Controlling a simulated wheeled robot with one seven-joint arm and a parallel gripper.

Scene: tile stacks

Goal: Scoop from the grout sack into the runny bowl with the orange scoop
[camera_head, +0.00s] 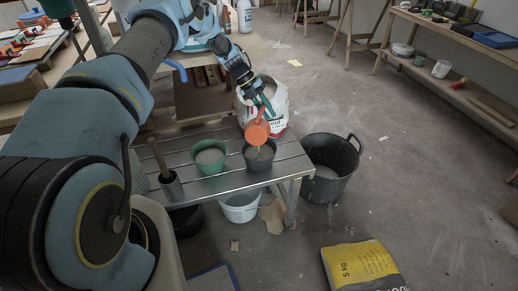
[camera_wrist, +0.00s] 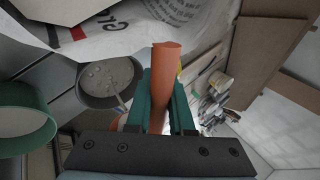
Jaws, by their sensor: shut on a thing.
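My gripper (camera_head: 263,106) is shut on the handle of the orange scoop (camera_head: 257,132); the handle also shows between the teal fingers in the wrist view (camera_wrist: 166,85). The scoop is tilted over the dark grey bowl (camera_head: 259,164), and a thin pale streak shows between them. The dark bowl holds grey, lumpy-looking material in the wrist view (camera_wrist: 110,84). A green bowl (camera_head: 211,168) with grey contents stands to its left. The white grout sack (camera_head: 276,118) stands behind, partly hidden by my gripper. I cannot tell which bowl is the runny one.
The bowls stand on a slatted metal table (camera_head: 230,181). A dark cup with a wooden-handled tool (camera_head: 171,185) is at its left. A black bucket (camera_head: 331,180) stands on the floor to the right, a white bucket (camera_head: 240,207) below. A yellow-and-grey sack (camera_head: 361,265) lies in front.

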